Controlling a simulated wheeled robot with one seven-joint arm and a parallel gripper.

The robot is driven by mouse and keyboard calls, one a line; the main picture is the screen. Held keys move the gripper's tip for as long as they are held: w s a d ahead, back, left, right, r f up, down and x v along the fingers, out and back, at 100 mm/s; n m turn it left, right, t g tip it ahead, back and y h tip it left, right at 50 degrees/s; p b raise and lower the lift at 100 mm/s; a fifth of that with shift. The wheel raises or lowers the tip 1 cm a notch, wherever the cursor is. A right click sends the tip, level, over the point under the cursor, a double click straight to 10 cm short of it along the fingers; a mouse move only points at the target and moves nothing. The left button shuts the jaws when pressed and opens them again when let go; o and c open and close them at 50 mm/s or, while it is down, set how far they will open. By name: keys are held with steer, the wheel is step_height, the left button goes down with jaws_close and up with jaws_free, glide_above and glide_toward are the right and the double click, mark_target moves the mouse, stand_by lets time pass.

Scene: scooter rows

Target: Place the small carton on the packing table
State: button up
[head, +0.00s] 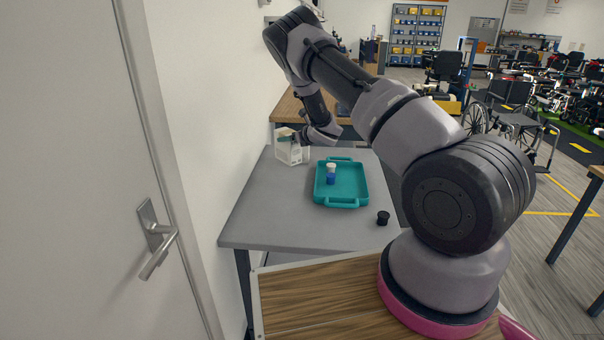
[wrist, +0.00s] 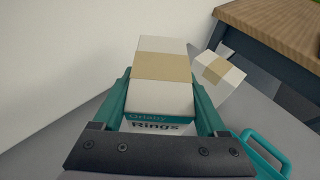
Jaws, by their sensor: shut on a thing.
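My gripper (wrist: 162,110) is shut on a white carton (wrist: 160,95) with a tan tape band and a teal label that reads "Rings". Its teal fingers press the carton's two sides. A second white carton (wrist: 220,76) with tan tape stands beyond it to the right, on the grey table (head: 262,205). In the head view my gripper (head: 292,134) is at the far left of the grey table, over white carton surfaces (head: 284,152). The two cartons overlap there, and I cannot tell whether the held one touches the table. Which table is the packing table is not marked.
A teal tray (head: 350,201) with a blue, white-capped bottle (head: 331,174) lies on the grey table. A small black cylinder (head: 383,218) stands at its right. A wood-topped table (head: 287,108) adjoins behind. A white wall is close on the left. The table's front left is clear.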

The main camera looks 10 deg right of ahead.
mark_target(289, 158)
step_height(289, 158, down, 9)
steer(key=shift+a+f, duration=0.1)
stand_by(0.3)
steer(key=o, duration=1.5)
steer(key=shift+f, duration=0.1)
